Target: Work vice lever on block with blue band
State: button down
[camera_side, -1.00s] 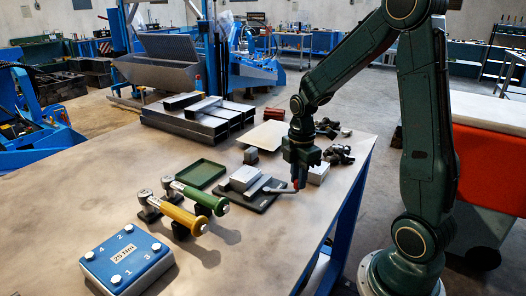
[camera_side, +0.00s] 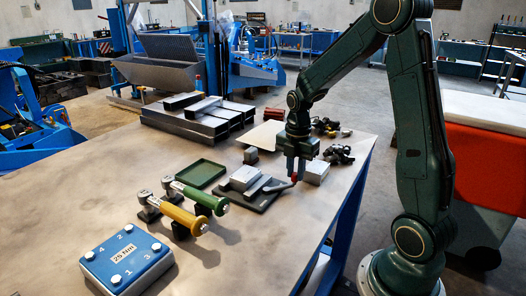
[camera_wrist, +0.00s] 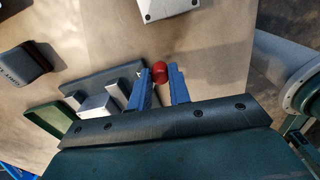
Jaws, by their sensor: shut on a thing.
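The vice (camera_side: 244,179) sits on a dark base plate (camera_side: 262,204) in the middle of the table, its silver body to the left of the lever. The grey vice lever (camera_side: 279,187) reaches right from it and ends in a red knob, which shows in the wrist view (camera_wrist: 159,70). My gripper (camera_side: 294,176) points down and is shut on the lever at its knob end. The blue fingers (camera_wrist: 160,85) stand either side of it in the wrist view. I cannot make out a blue band on any block near the vice.
A silver block (camera_side: 316,172) stands close right of my gripper. A green tray (camera_side: 200,174) and green-handled (camera_side: 203,196) and yellow-handled tools (camera_side: 182,217) lie left. A blue "25 Nm" box (camera_side: 128,262) is at the front. Dark clamp-like parts (camera_side: 338,154) lie behind right.

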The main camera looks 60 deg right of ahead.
jog(key=shift+w, duration=0.1)
jog(key=c, duration=1.3)
grip_release()
jog(key=shift+r, duration=0.2)
notch_tip(320, 180, up, 14)
jog(key=shift+f, duration=0.25)
jog(key=shift+a, duration=0.1)
jog(key=s+a+r+m+t, duration=0.1)
jog(key=s+a+m+t, duration=0.4)
jog(key=s+a+m, duration=1)
jog(key=shift+a+r+m+t, duration=0.3)
jog(key=shift+a+m, duration=0.45)
jog(key=shift+m, duration=0.35)
